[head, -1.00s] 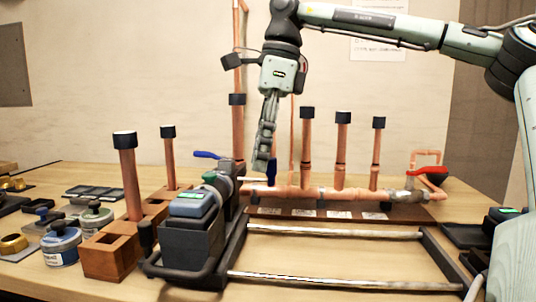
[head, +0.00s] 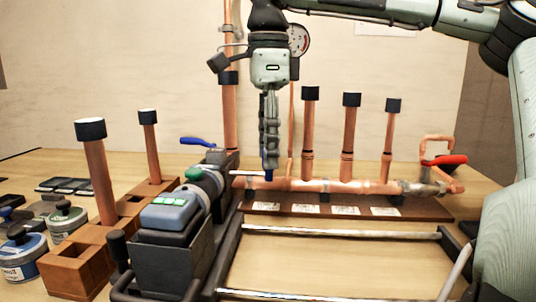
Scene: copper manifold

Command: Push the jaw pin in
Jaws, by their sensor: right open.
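The press tool (head: 181,222) lies in the black frame at the left, with a grey-blue top and a green button (head: 194,174). A thin silver pin (head: 247,173) shows at its jaw end and points right toward my right gripper. I take it for the jaw pin, partly sticking out. My right gripper (head: 268,174) points straight down just right of the pin's end and is open. A dark blue piece shows at its fingertips; I cannot tell whether it belongs to the gripper. Contact with the pin cannot be made out. My left gripper is out of view.
The copper manifold (head: 330,186) with capped upright pipes runs behind the frame rails (head: 340,231). A red-handled valve (head: 445,161) is at its right end. Wooden blocks (head: 78,272) holding capped pipes and several tins stand at the left. The table between the rails is clear.

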